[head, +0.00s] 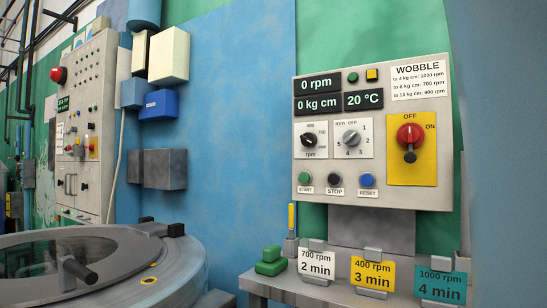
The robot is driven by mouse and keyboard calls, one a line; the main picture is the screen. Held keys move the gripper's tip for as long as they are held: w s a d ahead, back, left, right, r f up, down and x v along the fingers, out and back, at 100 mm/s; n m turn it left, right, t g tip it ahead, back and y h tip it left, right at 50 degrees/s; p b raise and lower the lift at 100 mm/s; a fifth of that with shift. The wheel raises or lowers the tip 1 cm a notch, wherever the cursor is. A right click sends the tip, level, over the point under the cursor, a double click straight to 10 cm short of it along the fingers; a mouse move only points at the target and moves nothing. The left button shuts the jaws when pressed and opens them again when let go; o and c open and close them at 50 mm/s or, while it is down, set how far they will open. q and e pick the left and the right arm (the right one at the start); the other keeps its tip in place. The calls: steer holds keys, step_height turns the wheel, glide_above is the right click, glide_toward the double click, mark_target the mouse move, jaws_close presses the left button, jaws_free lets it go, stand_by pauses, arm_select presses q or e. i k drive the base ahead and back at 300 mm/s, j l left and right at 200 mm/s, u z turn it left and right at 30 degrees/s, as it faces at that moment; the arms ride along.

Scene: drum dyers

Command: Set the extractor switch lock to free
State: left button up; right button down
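A light grey control panel (440,120) hangs on the wall at the right. On its right side is a yellow plate (427,172) marked OFF at the top and ON at the right. A red round switch (410,134) sits on this plate, with a black piece (410,156) hanging straight down at its lower edge. I cannot tell whether that piece is the lock or part of the handle, or how it is set. Neither of my grippers shows in the head view.
Below the panel, a grey shelf (255,286) carries white, yellow and teal cards in holders and green blocks (270,262). A round machine with a lid (85,262) stands at the lower left. Another control panel (93,120) is behind it. A blue surface edges the right side.

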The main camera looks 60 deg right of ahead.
mark_target(409, 156)
steer(key=z, duration=2.65)
steer(key=i+l, duration=0.25)
